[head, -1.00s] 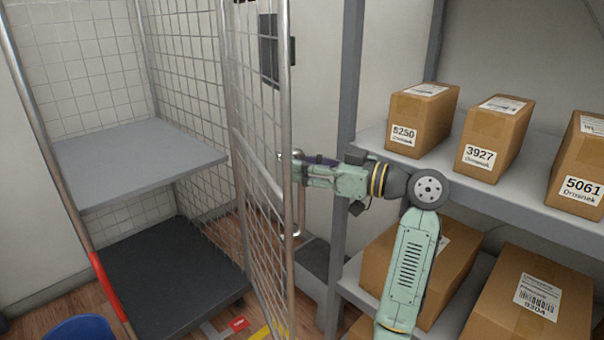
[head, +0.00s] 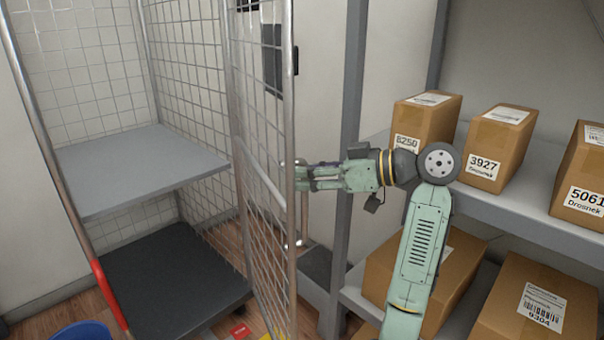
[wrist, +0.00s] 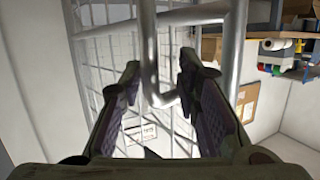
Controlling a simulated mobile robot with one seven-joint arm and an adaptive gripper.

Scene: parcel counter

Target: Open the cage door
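The cage door (head: 262,190) is a wire-mesh panel in a metal tube frame. It stands swung out at the right side of the cage, its outer edge toward me, and the cage front is open. A vertical handle bar (head: 304,215) sits on the door's right face. My gripper (head: 303,177) is at the upper part of this bar. In the wrist view my gripper's fingers (wrist: 158,80) are apart, with a bent metal bar (wrist: 149,60) between them. Gaps show beside the bar; whether a finger touches it I cannot tell.
The cage holds a grey shelf (head: 135,165) and a dark base (head: 175,280). A rack (head: 520,215) with several cardboard boxes stands close on the right, its grey post (head: 348,160) near my arm. A blue bin (head: 82,332) is at lower left.

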